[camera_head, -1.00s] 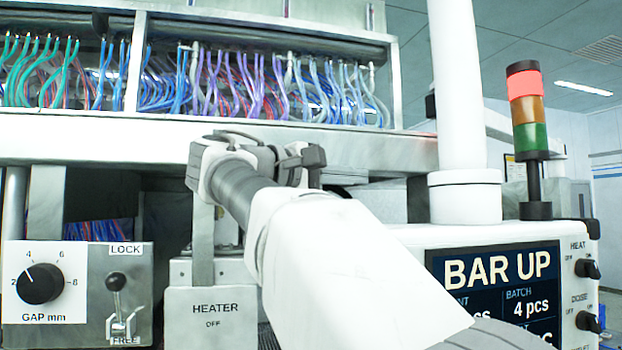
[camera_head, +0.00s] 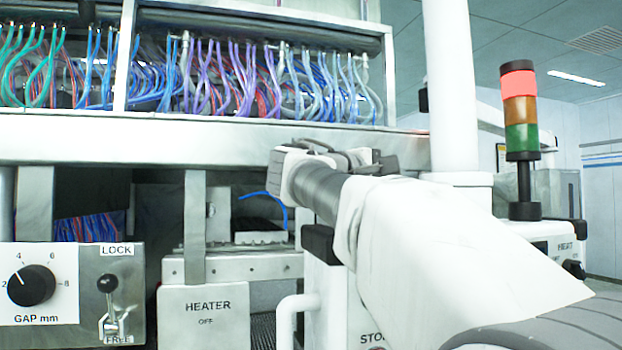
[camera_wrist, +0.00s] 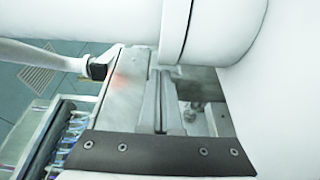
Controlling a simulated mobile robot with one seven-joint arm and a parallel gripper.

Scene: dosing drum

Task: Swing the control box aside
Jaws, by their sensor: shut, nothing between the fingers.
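The white control box is mostly hidden behind my arm in the head view; its right end with the HEAT knob (camera_head: 572,268) shows. Lower down, a white panel with a white handle (camera_head: 290,325) and part of a STOP label shows left of my arm; I cannot tell whether it belongs to the box. The white post (camera_head: 452,90) rises above the box. My gripper (camera_head: 365,160) is in front of the metal beam, left of the post. In the wrist view my gripper (camera_wrist: 162,105) is shut and empty, with the post (camera_wrist: 95,18) close beyond.
The metal beam (camera_head: 130,140) runs across under bundles of coloured wires (camera_head: 220,80). The gap dial panel (camera_head: 75,290) and heater box (camera_head: 205,315) are at the lower left. A stack light (camera_head: 520,110), lit red, stands right of the post.

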